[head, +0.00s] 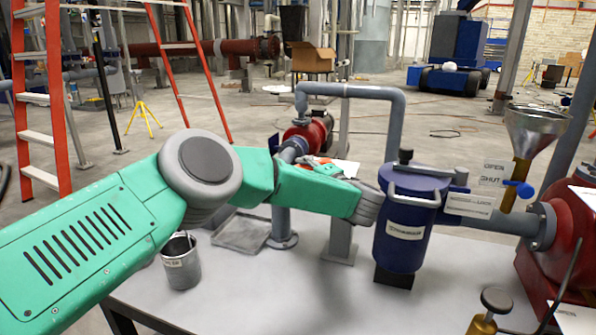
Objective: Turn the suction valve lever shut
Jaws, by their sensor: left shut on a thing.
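My left arm reaches in from the left, and its wrist end is close beside the blue canister. My left gripper (325,166) shows only in part behind the green forearm, near a white plate (346,168). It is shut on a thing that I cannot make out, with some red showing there. Nothing touches this lever. I cannot tell whether it is the suction valve lever. My right gripper is out of view.
The blue canister (405,230) with a metal handle stands on the grey bench (320,290). A funnel (533,130) and a red pump (570,235) are at the right. A metal cup (181,265) and a shallow tray (241,233) are at the left. A grey pipe (350,91) arches behind.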

